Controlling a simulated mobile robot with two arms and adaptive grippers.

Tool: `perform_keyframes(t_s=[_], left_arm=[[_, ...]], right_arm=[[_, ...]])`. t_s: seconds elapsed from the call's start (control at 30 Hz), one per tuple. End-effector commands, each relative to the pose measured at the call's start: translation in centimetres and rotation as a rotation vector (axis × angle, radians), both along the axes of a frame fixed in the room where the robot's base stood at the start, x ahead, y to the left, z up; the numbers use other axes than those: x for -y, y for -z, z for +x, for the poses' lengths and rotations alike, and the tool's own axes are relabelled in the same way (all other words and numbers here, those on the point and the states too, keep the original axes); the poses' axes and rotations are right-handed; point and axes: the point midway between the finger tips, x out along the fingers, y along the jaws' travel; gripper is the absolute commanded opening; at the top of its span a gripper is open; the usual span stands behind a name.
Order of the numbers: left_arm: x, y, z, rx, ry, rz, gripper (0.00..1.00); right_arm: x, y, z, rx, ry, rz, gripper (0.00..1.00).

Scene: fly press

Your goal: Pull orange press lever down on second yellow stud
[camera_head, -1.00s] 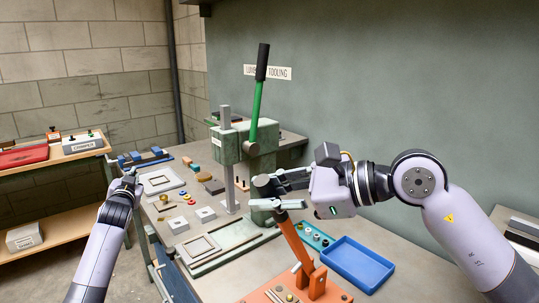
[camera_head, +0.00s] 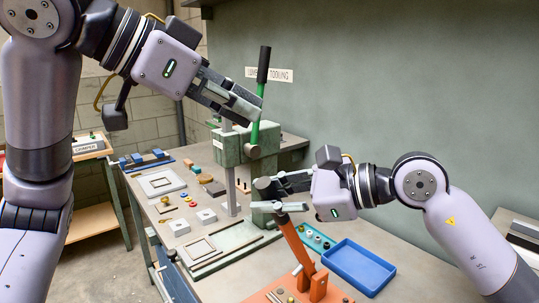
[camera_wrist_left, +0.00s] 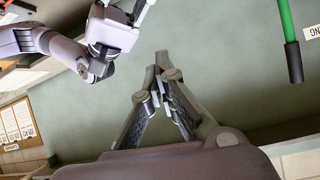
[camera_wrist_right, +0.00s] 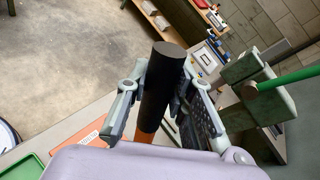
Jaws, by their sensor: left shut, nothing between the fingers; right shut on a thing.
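The orange press lever (camera_head: 293,243) rises from the orange press base (camera_head: 262,298) at the bottom of the head view and leans left. My right gripper (camera_head: 270,196) is shut on its upper end. The right wrist view shows the lever's black grip (camera_wrist_right: 164,88) between the fingers, with orange below.
The green press (camera_head: 232,150) stands behind my right gripper, its green lever (camera_head: 256,128) upright with a black grip (camera_head: 263,65). A blue tray (camera_head: 358,268) lies right of the orange base. Grey plates and small parts cover the bench's left side.

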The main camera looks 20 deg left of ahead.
Motion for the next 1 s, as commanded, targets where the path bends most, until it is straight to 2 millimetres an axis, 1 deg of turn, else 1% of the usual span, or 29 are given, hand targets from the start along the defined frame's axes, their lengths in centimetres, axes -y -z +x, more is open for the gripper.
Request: perform_keyframes(t_s=[0.07,0.17,0.27,0.6,0.63,0.7,0.8,1.0], left_arm=[[0.2,0.4,-0.5,-0.011,0.008,0.024,0.0],[0.7,1.1,-0.1,-0.017,0.013,0.032,0.0],[1.6,2.0,0.9,-0.017,0.013,0.03,0.0],[5.3,5.9,5.7,-0.017,0.012,0.027,0.0],[5.3,6.2,5.8,-0.014,0.011,0.027,0.0],[4.2,6.9,5.0,-0.012,0.008,0.027,0.0],[3.5,7.6,4.3,-0.012,0.008,0.027,0.0],[2.9,8.2,3.6,-0.012,0.011,0.026,0.0]], right_arm=[[0.0,-0.1,0.0,0.0,0.0,0.001,0.0],[0.0,-0.1,0.0,0.0,0.0,0.001,0.0],[0.0,-0.1,0.0,-0.001,0.0,0.002,0.0],[0.0,-0.1,0.0,-0.001,0.0,0.002,0.0],[0.0,-0.1,0.0,-0.001,0.0,0.002,0.0],[0.0,-0.1,0.0,-0.001,0.0,0.002,0.0],[0.0,-0.1,0.0,0.0,0.0,0.001,0.0],[0.0,-0.1,0.0,-0.001,0.0,0.001,0.0]])
